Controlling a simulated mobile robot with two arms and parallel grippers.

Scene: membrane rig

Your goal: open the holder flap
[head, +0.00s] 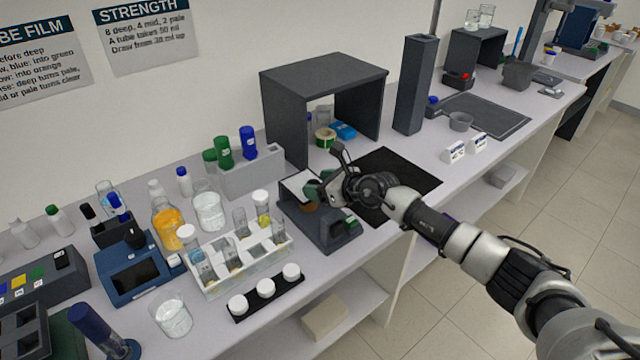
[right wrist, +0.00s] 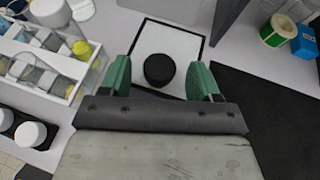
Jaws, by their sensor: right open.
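The dark grey holder (head: 322,232) stands on the bench, left of the black mat. Its flap seems to be the white, dark-edged panel (head: 298,186). In the right wrist view the white panel (right wrist: 186,46) shows face-on, with a round black knob (right wrist: 159,70) on it. My right gripper (head: 313,190) is over the holder and hides part of it. Its green fingertips (right wrist: 159,80) are open, one on each side of the knob, with gaps between; contact does not show. Whether the flap is raised at all is hard to tell. My left gripper is not in view.
A clear tube rack (head: 240,268) and a black strip with white-capped jars (head: 265,300) stand left of the holder. A dark open shelf box (head: 325,80) is behind. The black mat (head: 405,170) to the right is mostly bare. The bench's front edge is close.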

